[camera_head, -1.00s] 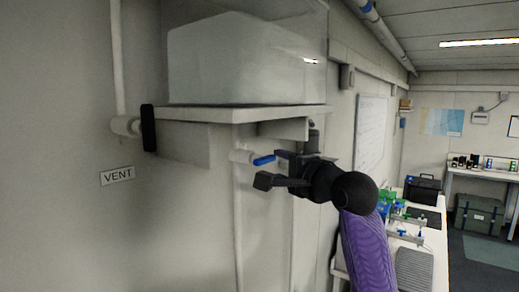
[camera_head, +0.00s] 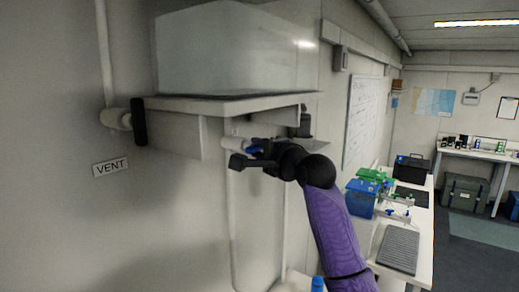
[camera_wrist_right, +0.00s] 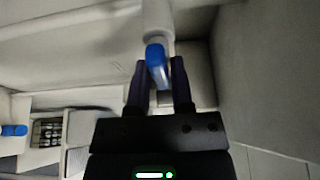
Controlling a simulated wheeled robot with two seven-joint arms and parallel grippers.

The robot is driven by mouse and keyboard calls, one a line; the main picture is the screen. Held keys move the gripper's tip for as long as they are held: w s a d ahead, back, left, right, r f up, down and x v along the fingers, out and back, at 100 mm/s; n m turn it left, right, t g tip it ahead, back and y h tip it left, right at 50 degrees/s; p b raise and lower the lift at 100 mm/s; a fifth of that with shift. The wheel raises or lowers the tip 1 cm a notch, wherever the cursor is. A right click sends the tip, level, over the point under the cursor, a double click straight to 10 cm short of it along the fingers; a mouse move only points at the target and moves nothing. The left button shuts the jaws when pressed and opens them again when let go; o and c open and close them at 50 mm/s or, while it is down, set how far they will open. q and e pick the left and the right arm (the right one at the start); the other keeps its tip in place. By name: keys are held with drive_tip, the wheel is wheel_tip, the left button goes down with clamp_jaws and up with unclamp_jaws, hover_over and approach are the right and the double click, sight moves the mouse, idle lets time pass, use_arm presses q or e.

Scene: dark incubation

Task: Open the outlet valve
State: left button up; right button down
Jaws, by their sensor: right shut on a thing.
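The outlet valve has a blue lever (camera_head: 253,149) on a white pipe fitting (camera_head: 234,144) below the shelf. In the right wrist view the blue lever (camera_wrist_right: 156,62) points from the white pipe (camera_wrist_right: 157,18) down between my fingers. My right gripper (camera_head: 245,156) reaches it from the right and partly hides it. In the right wrist view my right gripper (camera_wrist_right: 159,84) is shut on the lever, one dark finger on each side. My left gripper is not in view.
A shelf (camera_head: 215,103) bearing a large pale tank (camera_head: 235,50) is just above my right gripper. A black-handled vent valve (camera_head: 139,121) and a VENT label (camera_head: 110,167) are at left. A bench (camera_head: 425,225) with a blue box (camera_head: 361,198) stands at right.

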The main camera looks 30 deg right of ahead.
drive_tip(key=shift+f+n, duration=0.1)
drive_tip(key=shift+n, duration=0.2)
drive_tip(key=n+t+b, duration=0.1)
drive_tip(key=n, duration=0.1)
drive_tip(key=n+y+b, duration=0.1)
drive_tip(key=n+b, duration=0.1)
drive_tip(key=n+t+b, duration=0.1)
drive_tip(key=n+b, duration=0.1)
drive_tip(key=shift+f+n+t, duration=0.3)
drive_tip(key=shift+n, duration=0.1)
drive_tip(key=n+y+b, duration=0.2)
drive_tip(key=n+b, duration=0.1)
drive_tip(key=n, duration=0.1)
drive_tip(key=n+t+y+b, duration=0.1)
drive_tip(key=n+y+b, duration=0.1)
drive_tip(key=n+b, duration=0.1)
drive_tip(key=shift+d+f+n, duration=0.1)
drive_tip(key=shift+n, duration=0.5)
drive_tip(key=n+y+b, duration=0.1)
drive_tip(key=n+y, duration=0.1)
drive_tip(key=n, duration=0.1)
drive_tip(key=shift+w+b, duration=0.1)
drive_tip(key=shift+b, duration=0.3)
drive_tip(key=shift+r+n+g+y+b, duration=0.1)
drive_tip(key=shift+n+g+y+b, duration=0.2)
drive_tip(key=shift+n, duration=0.6)
drive_tip(key=shift+r+n+g+y+b, duration=0.1)
drive_tip(key=shift+n+y, duration=0.3)
drive_tip(key=shift+n, duration=0.8)
